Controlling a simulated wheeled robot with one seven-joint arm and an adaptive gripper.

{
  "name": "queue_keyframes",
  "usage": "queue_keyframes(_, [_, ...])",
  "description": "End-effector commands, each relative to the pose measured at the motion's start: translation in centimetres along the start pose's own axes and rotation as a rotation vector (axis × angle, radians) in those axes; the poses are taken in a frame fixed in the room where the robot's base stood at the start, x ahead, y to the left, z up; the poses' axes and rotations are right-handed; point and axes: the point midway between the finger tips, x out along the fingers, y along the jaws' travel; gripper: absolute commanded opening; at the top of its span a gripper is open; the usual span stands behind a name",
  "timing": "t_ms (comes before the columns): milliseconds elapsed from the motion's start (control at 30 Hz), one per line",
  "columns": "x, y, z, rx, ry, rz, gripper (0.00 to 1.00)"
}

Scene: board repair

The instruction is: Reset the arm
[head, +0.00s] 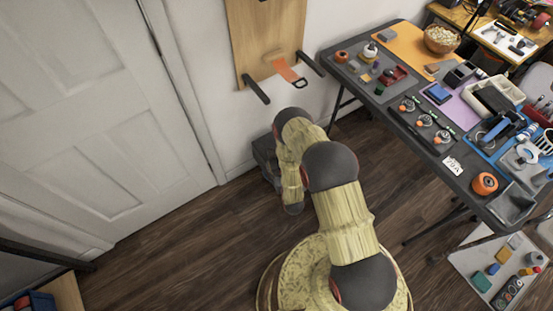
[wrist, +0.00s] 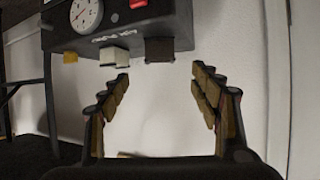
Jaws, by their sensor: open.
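My gripper (wrist: 160,84) shows in the wrist view with its two fingers spread apart and nothing between them. Pale wall fills the gap between the fingers. A dark box with a round gauge (wrist: 92,20) is above and behind the fingers, apart from them. In the head view my arm, with yellowish links and dark joints, is bent in the middle of the picture above the wooden floor. My gripper cannot be made out there; the arm seems to hide it.
A grey folding table (head: 385,115) crowded with parts and tools stands at the right. A wooden board (head: 262,30) with dark pegs hangs on the wall. A dark box (head: 263,150) stands low by the wall. A white door (head: 95,110) is at the left. Floor (head: 190,250) left of my arm is clear.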

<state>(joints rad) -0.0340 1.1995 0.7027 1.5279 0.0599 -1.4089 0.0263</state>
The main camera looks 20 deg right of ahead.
Motion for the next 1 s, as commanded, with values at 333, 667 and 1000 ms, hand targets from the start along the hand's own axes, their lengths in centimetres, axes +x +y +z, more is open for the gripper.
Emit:
queue_keyframes(333, [-1.3, 0.0, 0.0, 0.0, 0.001, 0.0, 0.63])
queue_keyframes(667, [-1.3, 0.0, 0.0, 0.0, 0.0, 0.0, 0.63])
queue_keyframes(1000, [-2.4, 0.2, 6.3, -0.006, -0.23, 0.004, 0.63])
